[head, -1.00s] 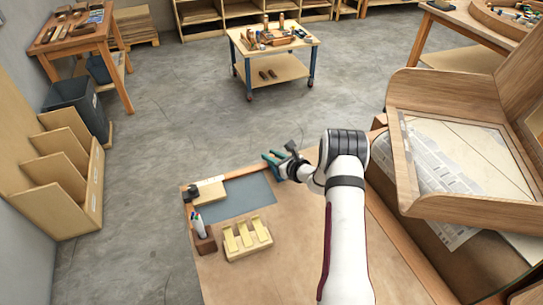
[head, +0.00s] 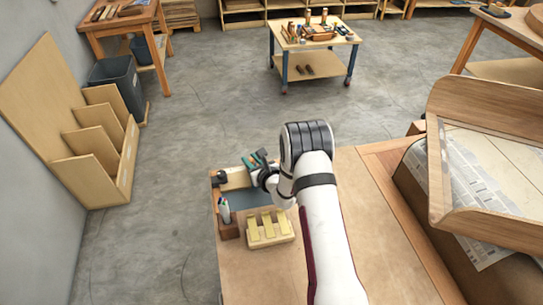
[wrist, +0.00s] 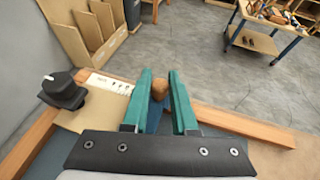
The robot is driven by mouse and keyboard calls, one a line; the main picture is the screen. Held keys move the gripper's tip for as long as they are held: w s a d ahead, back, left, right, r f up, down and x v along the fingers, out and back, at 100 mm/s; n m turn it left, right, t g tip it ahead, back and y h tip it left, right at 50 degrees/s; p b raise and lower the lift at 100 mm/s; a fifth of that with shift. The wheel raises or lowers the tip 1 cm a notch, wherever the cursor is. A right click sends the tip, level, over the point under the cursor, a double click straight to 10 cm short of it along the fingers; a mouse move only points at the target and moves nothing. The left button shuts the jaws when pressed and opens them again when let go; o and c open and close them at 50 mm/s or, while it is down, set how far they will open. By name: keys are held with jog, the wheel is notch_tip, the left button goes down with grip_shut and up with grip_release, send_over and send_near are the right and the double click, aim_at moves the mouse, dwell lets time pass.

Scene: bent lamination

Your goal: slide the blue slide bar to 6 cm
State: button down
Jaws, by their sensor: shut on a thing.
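My gripper (head: 257,160) is at the far edge of the workbench. In the wrist view its two green fingers (wrist: 160,85) are shut on a narrow blue piece (wrist: 153,120), seemingly the blue slide bar, with a brown wooden knob (wrist: 159,88) at its far end between the fingertips. A pale scale strip (wrist: 110,84) with small marks lies on the wooden edge to the left of the fingers. Its numbers are too small to read. A black clamp-like block with a knob (wrist: 62,90) sits at the strip's left end. The lower part of the blue piece is hidden by my gripper.
On the bench (head: 250,270) stand a pen holder (head: 227,221) and a pale slotted wooden block (head: 268,229). A grey-blue mat (head: 250,200) lies behind them. A large curved wooden form (head: 480,105) is at the right. The bench front is clear.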

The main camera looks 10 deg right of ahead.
jog(key=shift+a, duration=1.45)
jog(key=c, duration=0.7)
grip_release()
jog(key=v, duration=1.5)
jog(key=shift+s+d+r, duration=0.1)
jog(key=shift+s+d, duration=0.05)
jog(key=shift+s, duration=0.2)
